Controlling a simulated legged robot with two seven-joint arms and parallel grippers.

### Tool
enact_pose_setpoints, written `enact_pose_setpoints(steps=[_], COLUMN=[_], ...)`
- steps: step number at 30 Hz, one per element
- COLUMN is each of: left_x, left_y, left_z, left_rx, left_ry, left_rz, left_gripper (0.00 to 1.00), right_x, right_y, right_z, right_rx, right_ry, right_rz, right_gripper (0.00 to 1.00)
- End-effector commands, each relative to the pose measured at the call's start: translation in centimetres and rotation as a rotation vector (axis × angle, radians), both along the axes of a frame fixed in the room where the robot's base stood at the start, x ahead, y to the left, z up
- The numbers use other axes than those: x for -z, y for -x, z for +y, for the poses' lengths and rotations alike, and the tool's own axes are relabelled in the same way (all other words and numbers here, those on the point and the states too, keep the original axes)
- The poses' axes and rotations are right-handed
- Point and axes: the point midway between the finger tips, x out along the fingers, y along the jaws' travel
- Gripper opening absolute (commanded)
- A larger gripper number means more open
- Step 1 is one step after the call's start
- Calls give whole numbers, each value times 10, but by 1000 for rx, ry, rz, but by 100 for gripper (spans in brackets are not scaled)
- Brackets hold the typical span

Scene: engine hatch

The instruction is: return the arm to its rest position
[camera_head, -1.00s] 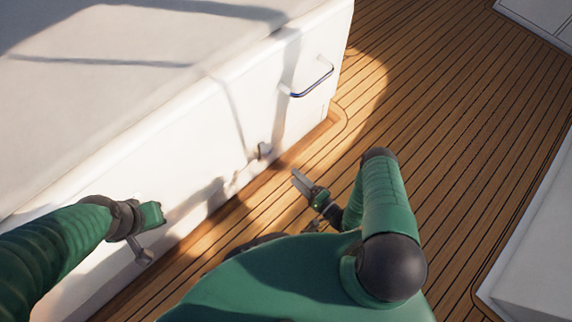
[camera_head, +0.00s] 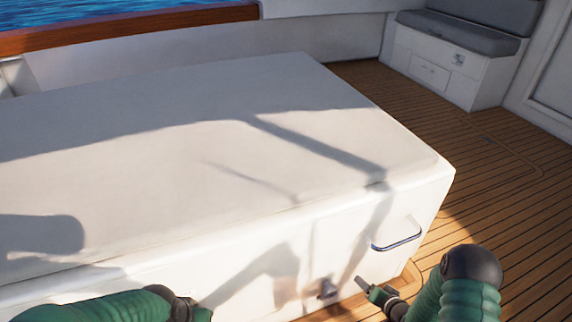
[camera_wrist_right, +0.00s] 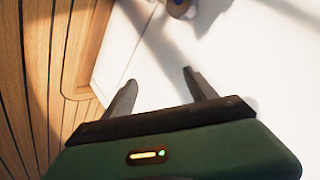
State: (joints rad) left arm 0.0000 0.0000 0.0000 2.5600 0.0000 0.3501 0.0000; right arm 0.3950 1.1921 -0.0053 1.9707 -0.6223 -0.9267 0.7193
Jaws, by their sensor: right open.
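My right gripper (camera_head: 364,284) is in front of the white engine hatch (camera_head: 250,90), low at its front side, in the head view. In the right wrist view the right gripper (camera_wrist_right: 160,92) has its two fingers spread with nothing between them. The hatch's white face shows beyond them. My left arm (camera_head: 130,306) comes in at the bottom left of the head view along the hatch's front. Its fingertips are not visible there.
A blue-tinted metal handle (camera_head: 398,238) sits on the hatch's front, with a small latch (camera_head: 327,289) lower to its left. Wooden deck (camera_head: 500,210) lies open at the right. A cushioned seat (camera_head: 455,55) stands at the back right.

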Motion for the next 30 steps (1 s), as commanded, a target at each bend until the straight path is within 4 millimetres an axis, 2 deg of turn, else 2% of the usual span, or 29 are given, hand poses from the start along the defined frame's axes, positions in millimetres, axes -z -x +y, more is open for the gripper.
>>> enact_pose_setpoints(steps=[1, 4, 6, 9, 15, 20, 21, 26, 30], left_x=[-1, -1, -2, -2, -3, -4, -26, -80, -131], left_y=[0, 0, 0, 0, 0, 0, 0, -1, 0], left_z=[0, 0, 0, 0, 0, 0, 0, 0, 0], left_rx=[0, 0, 0, 0, 0, 0, 0, 0, 0], left_ry=[0, 0, 0, 0, 0, 0, 0, 0, 0], left_rz=[0, 0, 0, 0, 0, 0, 2, -1, 0], left_gripper=[0, 0, 0, 0, 0, 0, 0, 0, 0], right_x=[-31, -81, -113, -149, -195, -220, -242, -293, -345], right_y=[-6, 7, 27, 63, 138, 200, 202, 200, 200], right_z=[1, 5, 13, 27, 59, 86, 86, 85, 85], right_rx=[-27, -74, -113, -169, -293, -409, -415, -411, -410], right_ry=[97, 265, 350, 423, 472, 469, 467, 466, 467], right_rz=[39, 155, 237, 339, 490, 579, 587, 590, 589], right_gripper=[65, 65, 65, 65, 65, 65, 65, 65, 65])
